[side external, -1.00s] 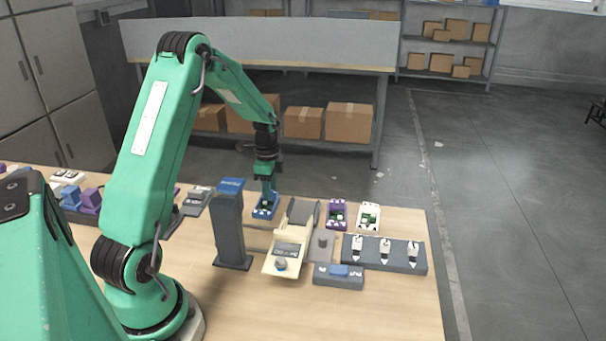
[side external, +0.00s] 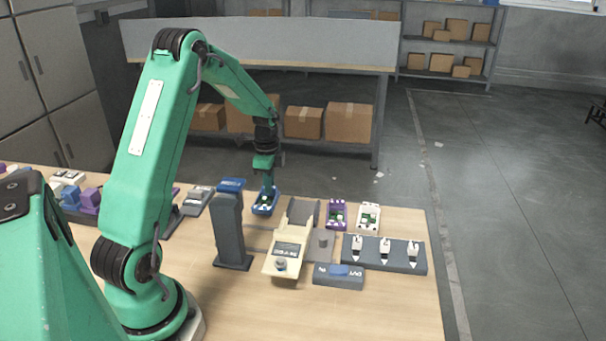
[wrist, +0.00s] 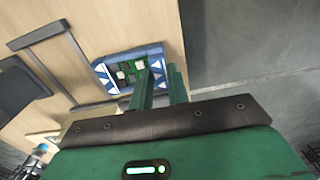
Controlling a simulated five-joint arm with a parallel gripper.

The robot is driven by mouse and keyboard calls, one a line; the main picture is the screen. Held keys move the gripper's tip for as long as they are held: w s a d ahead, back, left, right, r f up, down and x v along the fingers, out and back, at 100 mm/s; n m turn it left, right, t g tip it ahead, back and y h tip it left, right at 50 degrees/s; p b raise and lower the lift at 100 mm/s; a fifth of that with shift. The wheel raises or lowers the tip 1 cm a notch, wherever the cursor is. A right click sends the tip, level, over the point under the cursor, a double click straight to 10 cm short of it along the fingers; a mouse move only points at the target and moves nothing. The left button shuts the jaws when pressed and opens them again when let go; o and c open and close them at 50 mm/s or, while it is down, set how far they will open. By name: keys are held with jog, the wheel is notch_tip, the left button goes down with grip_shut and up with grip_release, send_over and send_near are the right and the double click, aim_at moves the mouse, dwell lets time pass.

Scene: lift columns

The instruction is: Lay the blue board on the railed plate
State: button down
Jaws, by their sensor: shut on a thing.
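The blue board (side external: 265,203) is at the far side of the table, with green and pale parts on its face. It also shows in the wrist view (wrist: 102,72), with white triangle marks. My gripper (side external: 269,190) points down over it and is shut on it near one end. In the wrist view my fingers (wrist: 162,73) are at the board's right part. I cannot tell how far the board is above the table. I cannot clearly make out rails; a cream fixture (side external: 280,265) with a display and knob stands to the right of the board.
A dark column (side external: 229,228) with a blue top stands left of the fixture. Purple (side external: 331,224) and white boards (side external: 360,224) lie to the right, behind a dark block (side external: 385,261) holding several white pieces. The table's right front is clear.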

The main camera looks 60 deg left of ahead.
jog(key=shift+r, duration=2.15)
jog(key=w+d+r, duration=0.3)
jog(key=w+d, duration=0.4)
jog(key=d, duration=0.1)
jog(key=shift+f, duration=3.3)
jog(key=shift+f, duration=0.55)
